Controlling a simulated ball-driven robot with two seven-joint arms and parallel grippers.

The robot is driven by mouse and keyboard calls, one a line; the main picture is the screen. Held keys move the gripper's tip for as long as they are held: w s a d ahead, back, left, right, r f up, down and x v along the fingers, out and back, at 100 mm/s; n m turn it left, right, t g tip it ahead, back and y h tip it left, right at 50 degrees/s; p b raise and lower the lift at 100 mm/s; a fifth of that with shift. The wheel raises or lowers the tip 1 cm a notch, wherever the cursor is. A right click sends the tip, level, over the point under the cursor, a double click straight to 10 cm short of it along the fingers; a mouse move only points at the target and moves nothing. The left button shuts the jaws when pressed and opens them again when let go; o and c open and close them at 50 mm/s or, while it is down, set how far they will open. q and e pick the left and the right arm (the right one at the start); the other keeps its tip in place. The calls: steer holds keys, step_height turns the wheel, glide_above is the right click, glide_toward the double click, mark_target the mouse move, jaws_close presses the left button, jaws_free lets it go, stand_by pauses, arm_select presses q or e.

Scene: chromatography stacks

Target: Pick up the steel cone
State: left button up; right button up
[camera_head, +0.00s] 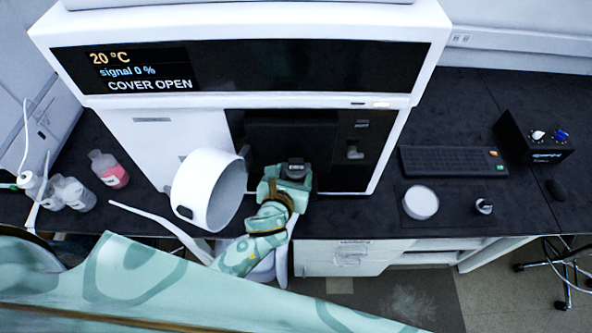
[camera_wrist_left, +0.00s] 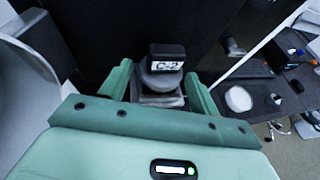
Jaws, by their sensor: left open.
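A grey metal piece with a round body, which looks like the steel cone (camera_wrist_left: 160,82), is at the front of the instrument's dark bay. It carries a black block marked "C-2" (camera_wrist_left: 168,58). In the head view the cone (camera_head: 296,166) shows small, just beyond my left gripper (camera_head: 287,178). In the left wrist view the two green fingers of my left gripper (camera_wrist_left: 160,92) are apart, one on each side of the cone. I cannot tell whether they touch it. The cone's lower part is partly hidden by the gripper. My right gripper is not in view.
The white instrument (camera_head: 160,130) reads "COVER OPEN"; its round white cover (camera_head: 190,190) hangs open left of my gripper. A white disc (camera_head: 421,202) and small metal part (camera_head: 484,206) are at right, near a keyboard (camera_head: 452,160). Bottles (camera_head: 108,170) stand at left.

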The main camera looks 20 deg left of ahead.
mark_target(295, 171)
arm_select(q)
steer(key=x, duration=0.3)
steer(key=shift+w+d+f, duration=0.1)
steer(key=shift+w+f, duration=0.15)
steer(key=shift+w, duration=0.05)
steer(key=shift+s, duration=0.1)
steer(key=shift+c, duration=1.2)
steer(key=c, duration=0.6)
steer(key=shift+r, duration=0.1)
